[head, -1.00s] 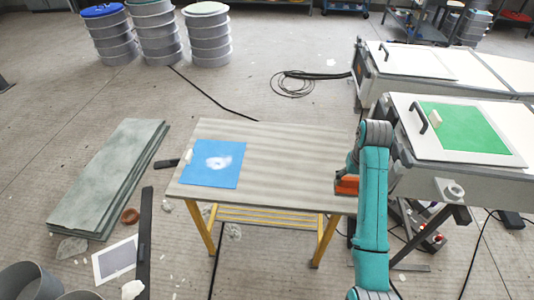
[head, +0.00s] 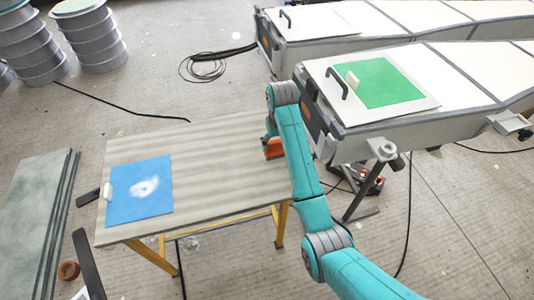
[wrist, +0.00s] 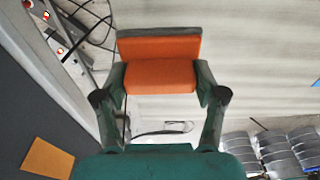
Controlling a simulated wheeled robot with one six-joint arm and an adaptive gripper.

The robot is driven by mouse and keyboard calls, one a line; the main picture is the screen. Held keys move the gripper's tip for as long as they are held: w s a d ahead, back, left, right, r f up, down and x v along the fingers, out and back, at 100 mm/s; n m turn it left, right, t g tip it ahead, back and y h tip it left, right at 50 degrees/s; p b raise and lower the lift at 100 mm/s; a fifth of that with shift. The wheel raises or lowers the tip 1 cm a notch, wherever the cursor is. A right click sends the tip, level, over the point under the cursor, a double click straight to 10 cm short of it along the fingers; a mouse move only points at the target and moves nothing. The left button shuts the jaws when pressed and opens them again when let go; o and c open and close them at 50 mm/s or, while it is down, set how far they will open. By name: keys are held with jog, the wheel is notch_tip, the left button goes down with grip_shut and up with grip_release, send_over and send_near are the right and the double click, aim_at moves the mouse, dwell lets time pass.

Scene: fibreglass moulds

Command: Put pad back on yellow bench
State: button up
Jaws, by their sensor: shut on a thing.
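The yellow bench (head: 200,150) has a striped grey-beige top and yellow legs. My gripper (head: 271,142) is at the right end of the bench top. In the wrist view my gripper (wrist: 160,82) is shut on an orange pad (wrist: 160,75), with one finger at each side. The orange pad (head: 273,149) also shows in the head view, at the right edge of the bench top, partly hidden by my arm. I cannot tell whether its underside touches the bench.
A green sheet (head: 385,88) and a black handle (head: 337,82) are on the mould to the right. The bench middle is clear.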

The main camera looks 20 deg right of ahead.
aim_at(277, 151)
jog(key=shift+f, duration=3.45)
jog(key=o, duration=1.1)
jog(key=shift+f, duration=0.1)
